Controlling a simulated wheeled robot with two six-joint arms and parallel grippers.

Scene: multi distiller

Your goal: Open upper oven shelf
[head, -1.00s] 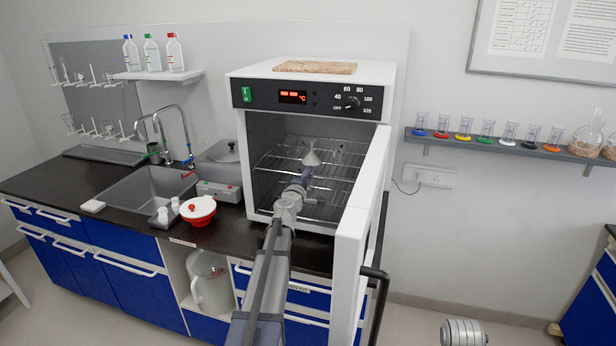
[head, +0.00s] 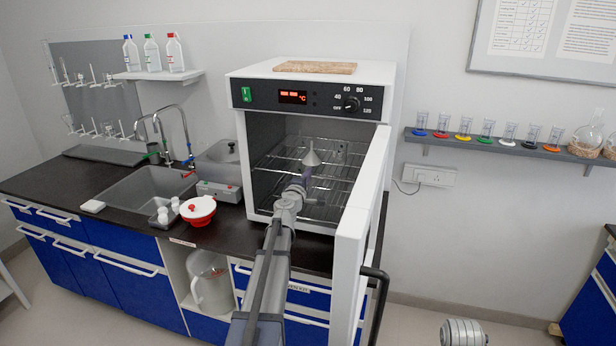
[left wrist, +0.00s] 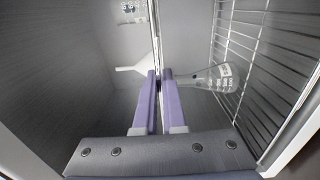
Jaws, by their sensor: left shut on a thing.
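The white oven (head: 250,75) stands on the counter with its door (head: 362,220) swung open at the right. Inside, the upper wire shelf (head: 275,160) carries a white funnel (head: 311,157) and a small glass vessel (head: 340,150). My left gripper (head: 308,180) reaches into the oven at the front of the upper shelf. In the left wrist view the purple fingers (left wrist: 160,85) are shut on the shelf's front edge, seen nearly edge-on. The funnel (left wrist: 135,68) lies on one side of it; a glass flask (left wrist: 220,77) stands on the other, by the lower rack (left wrist: 245,40).
The open door stands close to the right of my left arm. A red-and-white bowl (head: 199,211) and a grey device (head: 219,190) sit on the counter left of the oven. The sink (head: 150,190) is further left.

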